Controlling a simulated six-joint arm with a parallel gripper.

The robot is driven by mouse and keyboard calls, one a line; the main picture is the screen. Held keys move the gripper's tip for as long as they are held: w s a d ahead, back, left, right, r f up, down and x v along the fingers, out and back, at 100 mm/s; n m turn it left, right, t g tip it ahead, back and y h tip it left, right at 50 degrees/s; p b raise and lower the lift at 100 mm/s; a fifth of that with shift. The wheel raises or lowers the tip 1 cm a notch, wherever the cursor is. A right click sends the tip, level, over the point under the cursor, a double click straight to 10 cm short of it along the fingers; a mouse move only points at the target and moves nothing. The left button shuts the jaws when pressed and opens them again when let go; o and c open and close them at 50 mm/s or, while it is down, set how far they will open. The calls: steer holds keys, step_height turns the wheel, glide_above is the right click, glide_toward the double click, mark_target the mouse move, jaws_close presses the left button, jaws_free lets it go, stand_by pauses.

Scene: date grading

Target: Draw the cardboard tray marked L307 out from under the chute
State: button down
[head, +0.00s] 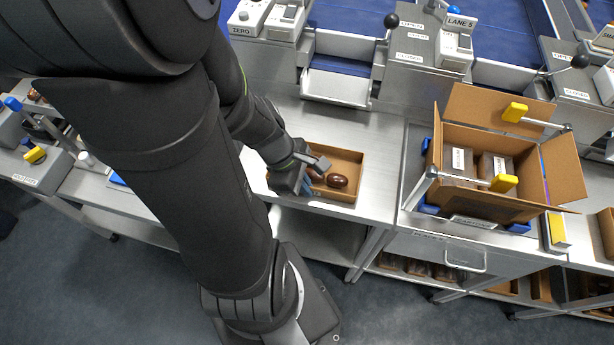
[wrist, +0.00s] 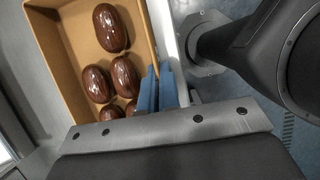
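A shallow brown cardboard tray (head: 343,160) lies on the steel bench, in front of the chute (head: 337,88) and clear of its lip. It holds several glossy dark brown dates (head: 337,181). In the wrist view the tray (wrist: 72,35) and its dates (wrist: 110,28) fill the upper left. My gripper (head: 306,187) is at the tray's near left side. Its blue fingers (wrist: 158,88) stand close together, one on each side of the tray wall, shut on it. My gripper hides part of the tray in the head view. No L307 mark is readable.
An open carton (head: 468,192) with labelled packs stands on the scale at right, with yellow-ended clamps (head: 504,183) around it. A lane control box (head: 411,45) stands behind. A grading station (head: 35,165) is at left. Bare bench lies between chute and tray.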

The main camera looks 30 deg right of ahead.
steer(key=c, duration=1.6)
jaws_free()
steer(key=v, duration=1.2)
steer(key=shift+s, duration=0.1)
steer(key=x, duration=1.1)
steer(key=shift+d+f, duration=0.1)
steer(key=shift+f, duration=0.25)
steer(key=shift+r, duration=0.1)
